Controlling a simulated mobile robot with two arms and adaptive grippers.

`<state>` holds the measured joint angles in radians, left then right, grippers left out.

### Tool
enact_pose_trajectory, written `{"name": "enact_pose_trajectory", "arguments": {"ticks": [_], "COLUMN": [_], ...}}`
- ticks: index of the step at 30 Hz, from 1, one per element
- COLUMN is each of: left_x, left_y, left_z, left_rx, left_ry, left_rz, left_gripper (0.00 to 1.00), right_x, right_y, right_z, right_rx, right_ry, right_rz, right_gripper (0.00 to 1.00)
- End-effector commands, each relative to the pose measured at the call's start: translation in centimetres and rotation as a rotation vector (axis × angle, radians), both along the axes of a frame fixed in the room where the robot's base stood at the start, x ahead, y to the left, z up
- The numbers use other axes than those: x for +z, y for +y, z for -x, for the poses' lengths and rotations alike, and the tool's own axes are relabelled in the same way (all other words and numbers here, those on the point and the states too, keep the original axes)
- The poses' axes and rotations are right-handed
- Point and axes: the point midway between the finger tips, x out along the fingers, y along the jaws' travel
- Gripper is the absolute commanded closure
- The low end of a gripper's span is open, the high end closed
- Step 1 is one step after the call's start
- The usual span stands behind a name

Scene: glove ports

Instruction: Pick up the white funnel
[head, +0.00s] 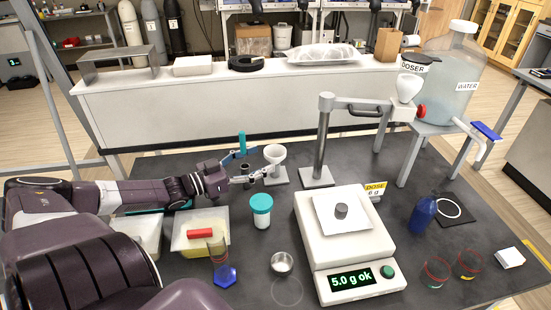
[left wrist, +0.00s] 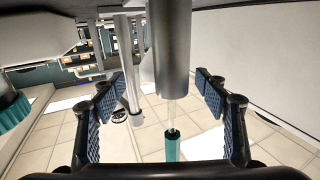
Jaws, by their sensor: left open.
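The white funnel (head: 274,153) sits upright with its wide mouth up in a small stand with a light base (head: 277,180), near the middle of the dark table in the head view. My left gripper (head: 259,164) is just left of the funnel, open, its fingers pointing right towards it. I cannot see from here whether they touch. In the left wrist view my open gripper (left wrist: 168,108) shows a grey cylinder (left wrist: 172,55) and a teal-handled rod (left wrist: 172,147) between the fingers. I cannot make out the funnel in that view. My right gripper is not in view.
A teal-handled tool (head: 242,140) stands by my left fingers. A teal-lidded jar (head: 261,212) is in front of the funnel. The doser post (head: 322,145) rises to its right, behind the scale (head: 355,258). Tubs and cups stand nearer me. Free table lies behind the funnel.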

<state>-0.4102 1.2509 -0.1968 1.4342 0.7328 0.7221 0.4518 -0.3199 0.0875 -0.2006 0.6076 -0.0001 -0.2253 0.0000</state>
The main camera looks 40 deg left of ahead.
Motion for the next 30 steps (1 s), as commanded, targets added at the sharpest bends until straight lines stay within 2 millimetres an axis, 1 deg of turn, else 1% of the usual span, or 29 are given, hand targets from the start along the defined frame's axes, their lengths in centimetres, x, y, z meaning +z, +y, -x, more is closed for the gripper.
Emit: {"name": "enact_pose_trajectory", "arguments": {"ticks": [2,9,11,16,21,25,26,30], "left_x": [0.1,0.3,0.3,0.3,0.2,0.2,0.2,0.2], "left_y": [-0.2,-0.8,-0.9,-1.2,-1.3,-1.3,-1.3,-1.3], "left_z": [-0.7,-3.1,-3.6,-4.6,-4.7,-4.7,-4.7,-4.7], "left_rx": [0.0,0.0,0.001,0.001,0.0,0.0,0.0,0.0], "left_ry": [-0.004,-0.005,-0.006,-0.003,-0.001,0.0,-0.001,-0.001], "left_rz": [0.0,0.0,0.001,0.001,0.0,0.0,0.0,0.0], "left_gripper": [0.33,0.33,0.33,0.33,0.33,0.33,0.34,0.49], "right_x": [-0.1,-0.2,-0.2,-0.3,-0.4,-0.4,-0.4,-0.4], "right_y": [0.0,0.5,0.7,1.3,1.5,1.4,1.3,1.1], "right_z": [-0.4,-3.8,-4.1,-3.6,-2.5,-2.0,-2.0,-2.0], "right_rx": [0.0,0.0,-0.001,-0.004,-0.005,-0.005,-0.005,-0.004], "right_ry": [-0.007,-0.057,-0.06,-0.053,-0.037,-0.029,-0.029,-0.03], "right_rz": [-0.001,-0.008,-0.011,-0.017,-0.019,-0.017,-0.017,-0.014], "right_gripper": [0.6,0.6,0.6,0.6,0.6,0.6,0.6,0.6]}}
